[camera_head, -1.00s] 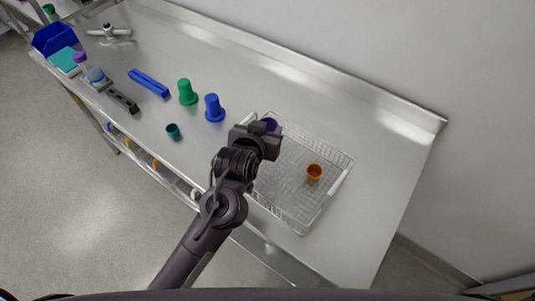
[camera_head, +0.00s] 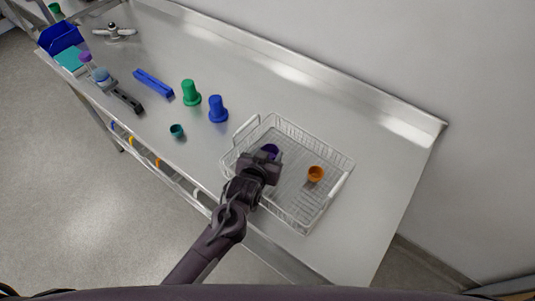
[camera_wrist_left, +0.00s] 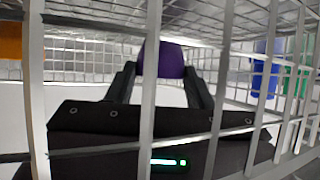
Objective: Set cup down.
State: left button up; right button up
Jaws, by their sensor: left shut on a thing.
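A purple cup (camera_head: 270,150) is inside the wire basket (camera_head: 343,165), towards its left side. My left gripper (camera_head: 267,160) is shut on it, reaching in from the basket's front left. In the left wrist view the purple cup (camera_wrist_left: 164,60) sits between the two dark fingers, with white basket wires crossing close in front of the camera. The gripper partly hides the cup in the head view, and I cannot tell whether its base touches the basket floor. My right gripper is not in view.
An orange cup (camera_head: 316,174) stands in the basket to the right. Left of the basket on the steel counter (camera_head: 300,85) are a blue cup (camera_head: 218,109), a green cup (camera_head: 190,93) and a small teal cup (camera_head: 177,131). The counter right of the basket is clear.

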pick_arm(q)
jog(key=shift+f, duration=0.15)
jog(key=o, duration=1)
jog(key=shift+c, duration=0.2)
jog(key=shift+s+r, duration=0.1)
jog(key=shift+r, duration=0.1)
jog(key=b+v, duration=0.1)
jog(key=v, duration=0.9)
jog(key=shift+s+b, duration=0.25)
jog(key=shift+b, duration=0.05)
jog(key=shift+s+a+r, duration=0.25)
jog(key=shift+s+r, duration=0.25)
jog(key=shift+s, duration=0.05)
